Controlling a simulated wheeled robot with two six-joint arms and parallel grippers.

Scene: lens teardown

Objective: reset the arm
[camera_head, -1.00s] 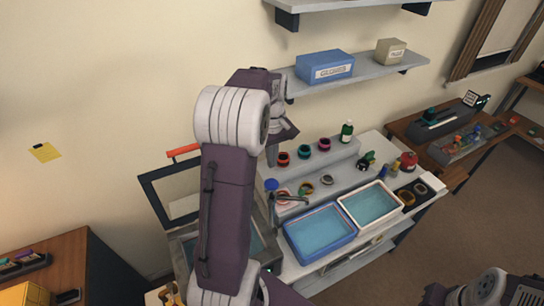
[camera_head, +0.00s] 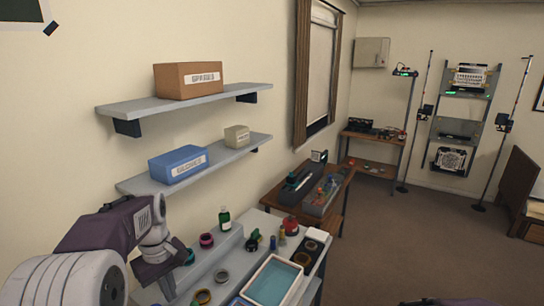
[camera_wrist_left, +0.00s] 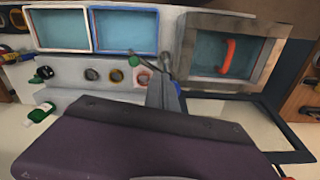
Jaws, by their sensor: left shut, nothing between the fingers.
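My left arm comes in from the lower left in the head view. Its purple left gripper (camera_head: 162,274) hangs over the left part of the grey workbench, shut with nothing held. In the left wrist view the purple gripper body (camera_wrist_left: 140,140) fills the lower part and hides some of the bench. My right gripper does not show; only a small dark part is at the bottom edge.
The bench holds a white-rimmed tray (camera_head: 272,282), a green bottle (camera_head: 224,217) and several coloured rings. A shelf with a blue box (camera_head: 178,164) is above the gripper. A frame with a red handle (camera_wrist_left: 229,55) lies at the bench's end. Open floor (camera_head: 400,240) is at right.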

